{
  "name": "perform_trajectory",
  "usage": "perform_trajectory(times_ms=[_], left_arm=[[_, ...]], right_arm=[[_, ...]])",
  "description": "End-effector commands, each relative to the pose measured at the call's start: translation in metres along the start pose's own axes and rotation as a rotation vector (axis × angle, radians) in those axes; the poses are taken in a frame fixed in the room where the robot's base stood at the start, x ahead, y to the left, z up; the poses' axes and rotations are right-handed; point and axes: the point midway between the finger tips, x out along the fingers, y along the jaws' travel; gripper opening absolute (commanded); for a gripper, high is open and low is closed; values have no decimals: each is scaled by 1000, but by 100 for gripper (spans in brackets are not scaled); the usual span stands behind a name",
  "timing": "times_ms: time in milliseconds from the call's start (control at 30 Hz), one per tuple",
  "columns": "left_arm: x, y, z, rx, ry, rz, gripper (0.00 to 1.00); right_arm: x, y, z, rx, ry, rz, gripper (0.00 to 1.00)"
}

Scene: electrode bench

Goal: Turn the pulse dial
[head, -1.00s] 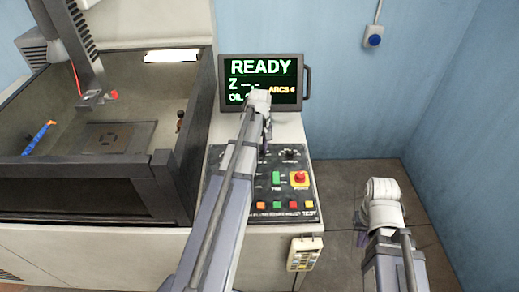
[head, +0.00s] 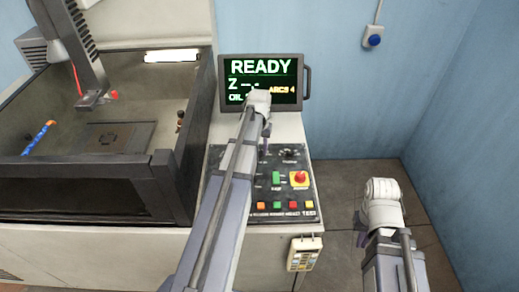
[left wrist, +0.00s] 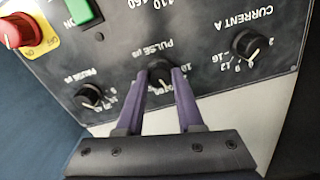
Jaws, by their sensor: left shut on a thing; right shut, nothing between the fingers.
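The pulse dial (left wrist: 160,72) is a black round knob under the "PULSE µs" label, which appears upside down in the left wrist view. My left gripper (left wrist: 163,75) is shut on it, one purple finger on each side. In the head view my left gripper (head: 265,147) reaches down to the back of the black control panel (head: 240,187), and my arm hides the dial there. My right gripper (head: 361,238) is shut and empty, low to the right of the machine, mostly hidden by its own wrist.
The current knob (left wrist: 246,44) and pause knob (left wrist: 88,96) flank the dial closely. The screen (head: 262,66) behind reads READY. Floor at right is clear.

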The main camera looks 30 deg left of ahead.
Motion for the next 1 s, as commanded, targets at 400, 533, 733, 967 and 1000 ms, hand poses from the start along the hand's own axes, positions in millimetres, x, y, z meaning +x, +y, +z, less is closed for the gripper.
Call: perform_trajectory(times_ms=[400, 533, 733, 967, 1000], left_arm=[[0, 0, 0, 20, -1, 0, 0], [0, 0, 0, 19, -1, 0, 0], [0, 0, 0, 19, 0, 0, 59], [0, 0, 0, 18, 0, 0, 66], [0, 0, 0, 18, 0, 0, 66]], right_arm=[[0, 0, 0, 0, 0, 0, 0], [0, 0, 0, 0, 0, 0, 0], [0, 0, 0, 0, 0, 0, 0], [0, 0, 0, 0, 0, 0, 0], [0, 0, 0, 0, 0, 0, 0]])
